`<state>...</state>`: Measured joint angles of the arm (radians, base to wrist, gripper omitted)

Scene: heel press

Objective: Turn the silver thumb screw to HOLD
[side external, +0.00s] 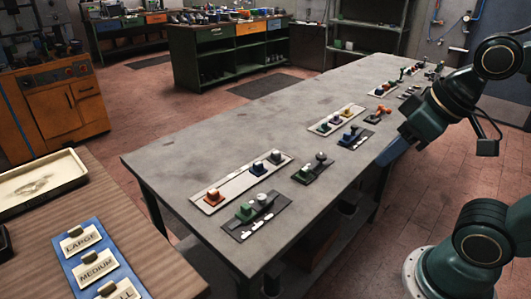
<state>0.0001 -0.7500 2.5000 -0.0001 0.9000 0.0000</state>
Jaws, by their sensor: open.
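Small devices stand on plates along the long grey table (210,150). A round grey knob (321,157) rises from a small dark plate (301,178) near the middle front. Another grey knob (262,198) stands beside a green block (245,211) on a dark plate (236,226) closer to the camera. I cannot tell which of these, if either, is the silver thumb screw, and no HOLD mark is readable. My gripper (388,157) is open, tilted down by the table's right edge, apart from both knobs. Its fingertips are small and hard to make out.
A pale plate (226,191) with orange and blue blocks lies left of the knobs. More devices, including a blue one (350,136) and an orange one (379,113), stand farther along. A wooden table (140,240) with labelled holders is at lower left. The grey table's left half is clear.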

